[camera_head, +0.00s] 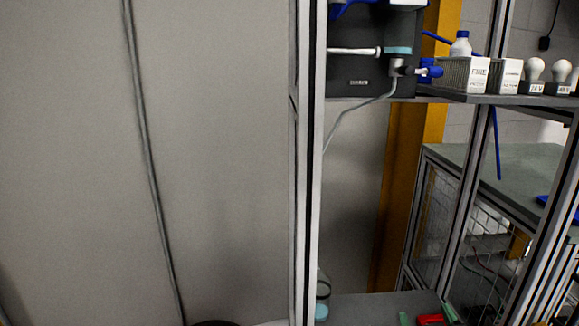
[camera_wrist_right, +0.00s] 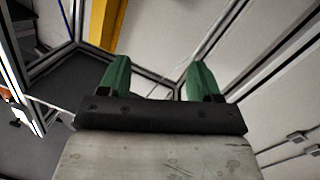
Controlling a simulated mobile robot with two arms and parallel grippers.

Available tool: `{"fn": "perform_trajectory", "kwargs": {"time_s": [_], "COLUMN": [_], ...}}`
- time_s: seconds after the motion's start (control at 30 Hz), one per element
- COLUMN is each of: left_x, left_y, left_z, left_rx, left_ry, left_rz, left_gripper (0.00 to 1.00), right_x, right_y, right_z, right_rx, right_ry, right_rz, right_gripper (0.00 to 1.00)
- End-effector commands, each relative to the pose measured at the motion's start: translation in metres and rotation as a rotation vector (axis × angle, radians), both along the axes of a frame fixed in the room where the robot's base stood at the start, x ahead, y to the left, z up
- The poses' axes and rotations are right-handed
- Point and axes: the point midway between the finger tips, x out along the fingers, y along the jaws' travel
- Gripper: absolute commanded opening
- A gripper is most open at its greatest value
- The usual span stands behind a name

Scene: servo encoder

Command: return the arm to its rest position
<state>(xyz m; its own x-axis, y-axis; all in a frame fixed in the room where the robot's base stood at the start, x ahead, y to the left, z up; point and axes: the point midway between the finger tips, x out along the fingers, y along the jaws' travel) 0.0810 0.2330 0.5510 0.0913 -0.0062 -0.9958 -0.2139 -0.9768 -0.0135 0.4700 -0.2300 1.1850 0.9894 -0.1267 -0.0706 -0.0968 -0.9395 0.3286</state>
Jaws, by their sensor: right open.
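My right gripper (camera_wrist_right: 156,72) shows in the right wrist view with its two green fingers spread apart and nothing between them. In the head view, two small green tips at the bottom edge look like the fingers of this gripper (camera_head: 427,316); the rest of it is cut off by the frame. A red thing (camera_head: 431,320) shows between these tips, and I cannot tell how near it is to them. My left gripper is in neither view.
A metal frame post (camera_head: 304,160) stands mid-view. To its right, a shelf (camera_head: 440,96) holds a dark device (camera_head: 355,72), a white FINE box (camera_head: 463,75), a bottle (camera_head: 461,45) and bulbs (camera_head: 535,68). A lower surface (camera_head: 365,305) lies below. A plain wall (camera_head: 220,150) fills the left.

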Motion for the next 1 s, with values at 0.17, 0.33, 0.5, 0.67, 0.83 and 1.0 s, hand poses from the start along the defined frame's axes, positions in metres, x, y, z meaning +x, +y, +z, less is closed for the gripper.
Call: {"fn": "perform_trajectory", "kwargs": {"time_s": [0.17, 0.33, 0.5, 0.67, 0.83, 1.0], "left_x": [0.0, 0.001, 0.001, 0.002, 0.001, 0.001], "left_y": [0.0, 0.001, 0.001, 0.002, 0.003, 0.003], "left_z": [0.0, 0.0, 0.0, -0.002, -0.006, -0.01], "left_rx": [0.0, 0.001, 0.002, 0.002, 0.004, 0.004], "left_ry": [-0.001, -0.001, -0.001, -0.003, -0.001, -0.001], "left_rz": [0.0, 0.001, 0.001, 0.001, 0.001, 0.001], "left_gripper": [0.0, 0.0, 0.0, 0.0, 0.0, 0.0], "right_x": [-0.067, -0.132, -0.193, -0.213, -0.203, -0.2], "right_y": [0.002, 0.01, 0.019, 0.024, 0.026, 0.027], "right_z": [-0.112, -0.17, -0.203, -0.239, -0.293, -0.364], "right_rx": [0.108, 0.167, 0.211, 0.227, 0.226, 0.222], "right_ry": [0.481, 0.811, 1.072, 1.197, 1.215, 1.242], "right_rz": [-0.023, -0.016, 0.005, 0.018, 0.017, 0.016], "right_gripper": [0.64, 0.64, 0.64, 0.64, 0.64, 0.64]}}
